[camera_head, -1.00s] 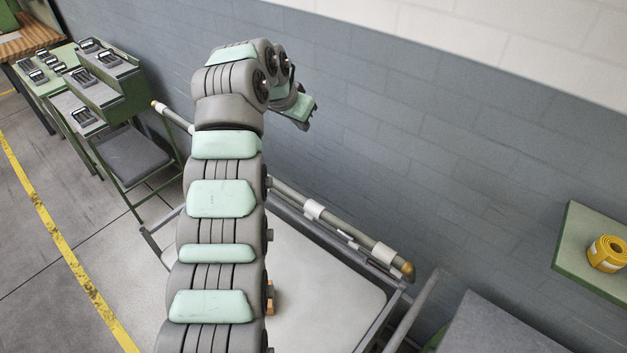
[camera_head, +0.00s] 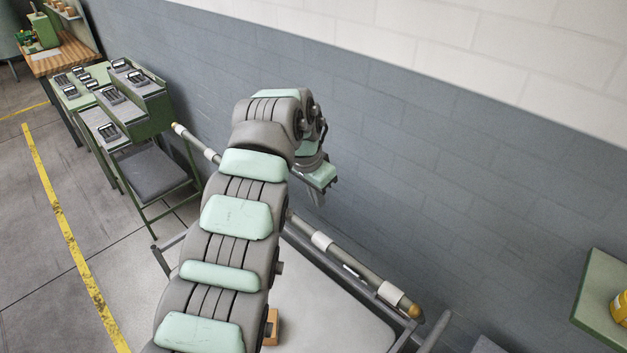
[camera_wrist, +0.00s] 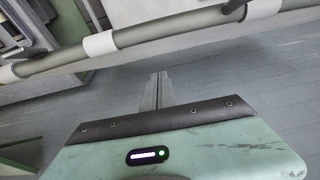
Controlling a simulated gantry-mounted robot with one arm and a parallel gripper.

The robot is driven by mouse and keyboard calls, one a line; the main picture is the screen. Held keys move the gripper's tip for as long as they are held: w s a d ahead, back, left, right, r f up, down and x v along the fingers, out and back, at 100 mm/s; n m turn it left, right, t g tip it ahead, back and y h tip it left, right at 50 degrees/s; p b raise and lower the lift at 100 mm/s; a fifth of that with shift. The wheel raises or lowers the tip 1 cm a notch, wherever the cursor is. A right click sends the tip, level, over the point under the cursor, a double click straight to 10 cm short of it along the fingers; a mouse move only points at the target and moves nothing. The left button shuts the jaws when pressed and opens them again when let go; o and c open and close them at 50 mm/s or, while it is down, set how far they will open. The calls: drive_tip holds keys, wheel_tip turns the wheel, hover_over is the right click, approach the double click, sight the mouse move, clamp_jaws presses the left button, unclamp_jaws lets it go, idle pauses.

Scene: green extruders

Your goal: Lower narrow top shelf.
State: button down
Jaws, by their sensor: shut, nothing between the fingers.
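I cannot tell for certain which part is the narrow top shelf. A grey rail (camera_head: 358,274) with white bands and a brass-coloured end runs along the wall side of a cart with a pale flat top (camera_head: 315,308). My arm hides the rail's middle. In the wrist view the rail (camera_wrist: 170,30) crosses the top of the picture, beyond my fingertips. My gripper (camera_head: 318,196) points down near the wall, above and behind the rail in the head view. In the wrist view my gripper (camera_wrist: 159,76) has its fingers together, empty and apart from the rail.
A green stepped stand (camera_head: 150,112) with dark devices and a grey-seated chair (camera_head: 152,170) stand at the left. A wooden bench (camera_head: 58,55) is farther back. The block wall (camera_head: 460,170) is close behind. A green board (camera_head: 600,300) with a yellow item (camera_head: 620,308) is at the right.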

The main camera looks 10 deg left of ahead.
sight(289, 219)
drive_tip(key=shift+s+a+f, duration=0.45)
drive_tip(key=shift+s+a, duration=0.1)
drive_tip(key=shift+s+a+f, duration=0.25)
drive_tip(key=shift+s, duration=0.25)
drive_tip(key=shift+s+a+f, duration=0.2)
drive_tip(key=shift+s+f, duration=0.05)
drive_tip(key=shift+s, duration=0.2)
